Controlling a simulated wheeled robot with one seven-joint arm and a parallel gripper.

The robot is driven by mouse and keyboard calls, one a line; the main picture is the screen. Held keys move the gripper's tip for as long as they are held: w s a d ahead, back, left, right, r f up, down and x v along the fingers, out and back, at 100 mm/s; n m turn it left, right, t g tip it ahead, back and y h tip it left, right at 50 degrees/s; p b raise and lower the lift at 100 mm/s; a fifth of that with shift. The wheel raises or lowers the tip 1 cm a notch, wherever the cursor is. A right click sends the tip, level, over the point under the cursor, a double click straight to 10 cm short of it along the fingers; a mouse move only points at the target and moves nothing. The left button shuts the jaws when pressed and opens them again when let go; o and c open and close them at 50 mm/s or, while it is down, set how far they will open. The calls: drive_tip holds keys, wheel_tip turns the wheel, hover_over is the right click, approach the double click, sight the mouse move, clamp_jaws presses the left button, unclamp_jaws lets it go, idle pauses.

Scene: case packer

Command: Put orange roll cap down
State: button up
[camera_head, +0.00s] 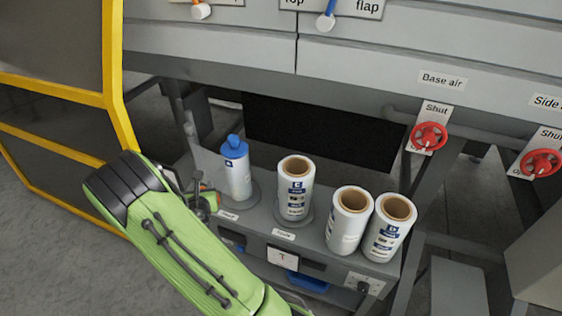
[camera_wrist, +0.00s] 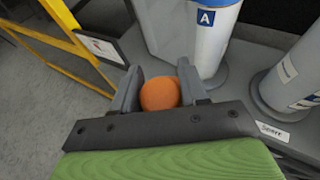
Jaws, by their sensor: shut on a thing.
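The orange roll cap (camera_wrist: 160,94) is between the two fingers of my gripper (camera_wrist: 160,88), which is shut on it. In the wrist view it is in front of the shelf, lower left of the blue-capped roll marked A (camera_wrist: 214,35). Whether the cap touches any surface cannot be told. In the head view my gripper (camera_head: 205,200) is at the shelf's left end, just left of the blue-capped roll (camera_head: 237,175). The orange cap is hardly seen there, mostly hidden by my wrist.
A grey shelf (camera_head: 262,222) carries the capped roll and three uncapped rolls: one in the middle (camera_head: 294,195) and two side by side (camera_head: 347,225) at the right. A yellow-framed guard (camera_head: 118,100) stands left. Red valve handles (camera_head: 428,138) are at the right.

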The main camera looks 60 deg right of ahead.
drive_tip(key=s+d+r+m+g+h+p, duration=0.1)
drive_tip(key=s+d+r+m+g+p, duration=0.2)
drive_tip(key=s+d, duration=0.4)
drive_tip(key=s+d+r+m+g+h+p, duration=0.1)
drive_tip(key=s+d+r+p, duration=0.1)
drive_tip(key=s+d+r, duration=0.55)
drive_tip(key=s+d+r+m+g+h+p, duration=0.1)
drive_tip(key=s+d+r+m+g+p, duration=0.15)
drive_tip(key=d, duration=0.75)
wheel_tip(320, 180, down, 10)
drive_tip(key=s+b, duration=0.1)
drive_tip(key=b, duration=0.2)
drive_tip(key=shift+d, duration=0.15)
drive_tip(key=o, duration=1.2)
drive_tip(key=shift+s+g, duration=0.1)
drive_tip(key=shift+g, duration=0.15)
